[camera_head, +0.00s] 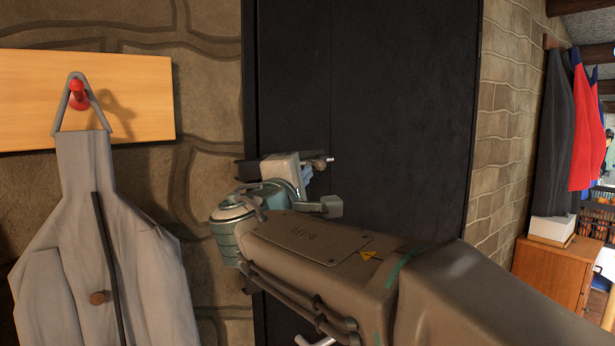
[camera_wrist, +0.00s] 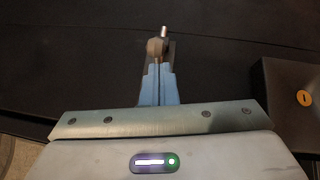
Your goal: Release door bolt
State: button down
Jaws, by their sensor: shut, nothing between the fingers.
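The dark door (camera_head: 400,110) fills the middle of the head view, behind my arm. A small bolt (camera_head: 322,160) with a light metal knob shows on it, just beyond my gripper (camera_head: 308,174). In the wrist view the bolt (camera_wrist: 163,34) stands straight ahead of the fingertips, with a brownish rounded part below its pin. My gripper (camera_wrist: 157,68) has its blue fingers together with nothing between them. The fingertips are right at the bolt; I cannot tell whether they touch it. Part of the bolt is hidden behind my gripper.
A dark box with an orange-brass disc (camera_wrist: 304,98) sits right of my fingers in the wrist view. A grey coat (camera_head: 95,240) hangs from a red peg on a wooden board (camera_head: 140,100) at left. A wooden cabinet (camera_head: 550,272) stands far right.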

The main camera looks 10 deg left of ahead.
jog(key=a+b+v, duration=0.2)
jog(key=v, duration=1)
jog(key=shift+a+b, duration=0.15)
jog(key=shift+b, duration=0.15)
jog(key=shift+f, duration=0.15)
jog(key=d+f+m+g+h+p, duration=0.2)
jog(key=d+f+m+g, duration=0.55)
jog(key=d+f, duration=1)
jog(key=s+d+f+m+g+y+p, duration=0.1)
jog(key=s+d+f+m+g+y, duration=0.2)
jog(key=s+f, duration=0.4)
jog(key=s+d+f+m+g+y+p, duration=0.2)
jog(key=s+d+f+m+g, duration=0.3)
jog(key=f, duration=0.3)
jog(key=shift+s+d+f+m+g+y, duration=0.2)
jog(key=shift+s+d+m+g+y, duration=0.15)
jog(key=shift+s+d+m+y, duration=0.45)
